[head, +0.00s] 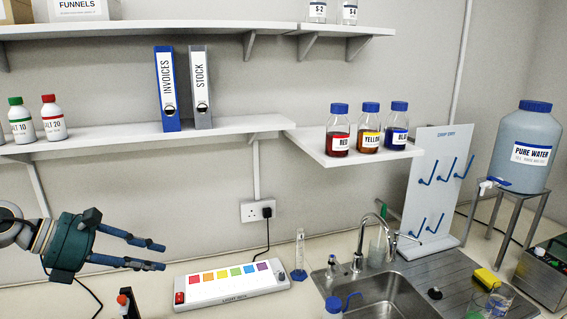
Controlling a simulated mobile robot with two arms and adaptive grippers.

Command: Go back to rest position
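My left gripper (161,256) reaches in from the left edge in the head view, in front of the wall and below the shelf with the binders. It points to the right. Its two dark fingers are apart, and nothing shows between them. My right gripper is not in view.
A panel of coloured squares (229,284) lies on the bench right of my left gripper. A dark object with a red top (125,302) stands below it. A measuring cylinder (299,256), a sink (378,300) and a pure water tank (526,145) are farther right.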

